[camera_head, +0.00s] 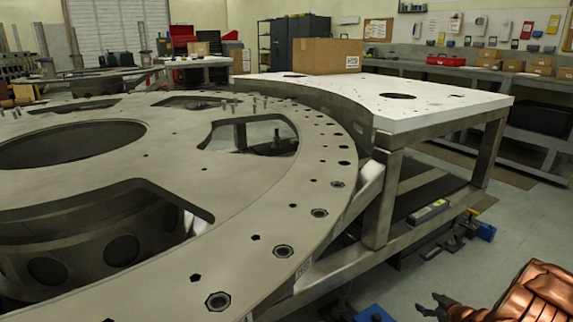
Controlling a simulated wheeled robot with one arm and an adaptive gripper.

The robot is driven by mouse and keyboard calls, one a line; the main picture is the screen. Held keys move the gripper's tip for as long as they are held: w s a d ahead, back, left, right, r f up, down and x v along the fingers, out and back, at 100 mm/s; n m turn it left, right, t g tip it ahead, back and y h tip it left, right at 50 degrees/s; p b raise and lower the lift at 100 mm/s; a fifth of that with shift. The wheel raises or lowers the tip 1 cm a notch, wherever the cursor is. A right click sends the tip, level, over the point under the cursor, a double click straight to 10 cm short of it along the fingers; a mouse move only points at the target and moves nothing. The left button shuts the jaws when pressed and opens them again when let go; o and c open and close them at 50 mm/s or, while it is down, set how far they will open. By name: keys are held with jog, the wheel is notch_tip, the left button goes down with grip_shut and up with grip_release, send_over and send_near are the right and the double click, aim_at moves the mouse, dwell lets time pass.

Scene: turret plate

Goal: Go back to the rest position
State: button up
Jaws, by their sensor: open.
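My gripper (428,303) shows low at the right, at the bottom edge of the head view. It is dark, its fingers point left, and they are spread with nothing between them. My copper-coloured arm reaches in from the lower right corner. The big round turret plate (262,208) fills the left and middle. It has large cut-outs and several bolt holes along its rim. My gripper is to the right of the plate and apart from it.
Blue parts (375,313) sit low left of my gripper. Grey floor (525,222) is open on the right. A workbench (480,73) lines the back wall.

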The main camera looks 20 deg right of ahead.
jog(key=w+a+r+g+h+p, duration=0.1)
jog(key=w+r+p, duration=0.1)
jog(key=r, duration=0.3)
jog(key=w+a+r+g+p, duration=0.1)
jog(key=r+p, duration=0.1)
jog(key=r, duration=0.3)
jog(key=s+a+r+m+g+h+p, duration=0.15)
jog(key=a+r+p, duration=0.45)
jog(key=r, duration=0.6)
jog(key=s+a+r+g+h+p, duration=0.1)
jog(key=a+r+g+p, duration=0.2)
jog(key=a+r+p, duration=0.7)
jog(key=s+a+r+g+y+p, duration=0.2)
jog(key=s+a+r+p, duration=0.3)
jog(key=s+a+r, duration=0.9)
jog(key=s+a+r+m+g+y+p, duration=0.1)
jog(key=s+a+r+g+p, duration=0.4)
jog(key=s+a+r, duration=0.8)
jog(key=s+a+y, duration=0.1)
jog(key=s, duration=0.4)
jog(key=shift+s+r, duration=0.3)
jog(key=shift+r, duration=0.05)
